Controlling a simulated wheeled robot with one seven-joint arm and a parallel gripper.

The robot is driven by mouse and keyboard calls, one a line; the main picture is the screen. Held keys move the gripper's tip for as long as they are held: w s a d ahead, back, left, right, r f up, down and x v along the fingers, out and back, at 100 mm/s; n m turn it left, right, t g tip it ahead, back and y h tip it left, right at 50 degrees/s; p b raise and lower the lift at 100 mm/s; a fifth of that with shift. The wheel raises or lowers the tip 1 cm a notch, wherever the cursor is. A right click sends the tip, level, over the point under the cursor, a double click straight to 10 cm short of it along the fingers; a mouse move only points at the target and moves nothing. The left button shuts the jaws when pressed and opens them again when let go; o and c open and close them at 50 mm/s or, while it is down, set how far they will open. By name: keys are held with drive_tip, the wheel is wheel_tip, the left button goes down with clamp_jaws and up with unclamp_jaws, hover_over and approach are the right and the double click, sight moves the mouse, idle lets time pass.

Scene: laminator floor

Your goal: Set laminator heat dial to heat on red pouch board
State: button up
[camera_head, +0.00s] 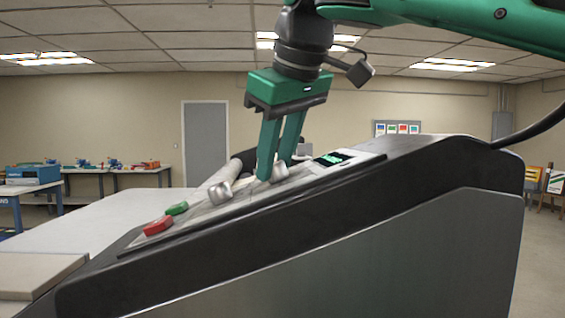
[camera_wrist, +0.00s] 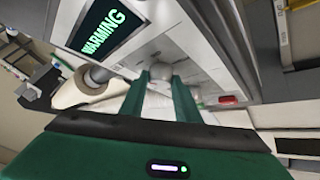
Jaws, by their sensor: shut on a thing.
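The laminator (camera_head: 400,245) has a sloped control panel with two silvery knobs. My gripper (camera_head: 270,178) reaches down to the panel and is shut on the upper knob (camera_head: 279,172), near the display. In the wrist view this knob (camera_wrist: 161,71) sits between the fingertips (camera_wrist: 159,79). The lower knob (camera_head: 220,192) stands free, closer to the buttons. The display (camera_head: 333,158) is lit and reads "WARMING" in the wrist view (camera_wrist: 103,28). The knob markings are too small to read. I cannot make out a red pouch board.
A green button (camera_head: 177,208) and a red button (camera_head: 158,226) sit at the panel's low end. A pale roll (camera_head: 228,171) lies behind the panel. A beige board (camera_head: 40,272) is at the lower left. Tables with equipment (camera_head: 110,168) stand far back left.

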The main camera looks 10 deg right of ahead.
drive_tip(key=shift+s+a+m+t+h, duration=0.1)
drive_tip(key=shift+m+t+h, duration=0.45)
drive_tip(key=shift+m, duration=0.5)
drive_tip(key=shift+a+m+t+h, duration=0.1)
drive_tip(key=shift+m+t+h, duration=0.25)
drive_tip(key=shift+m+h, duration=0.55)
drive_tip(key=o, duration=1)
drive_tip(key=shift+o, duration=0.2)
drive_tip(key=d+v, duration=0.1)
drive_tip(key=v, duration=0.9)
drive_tip(key=shift+a+r, duration=0.3)
drive_tip(key=shift+a, duration=0.1)
drive_tip(key=shift+s, duration=0.15)
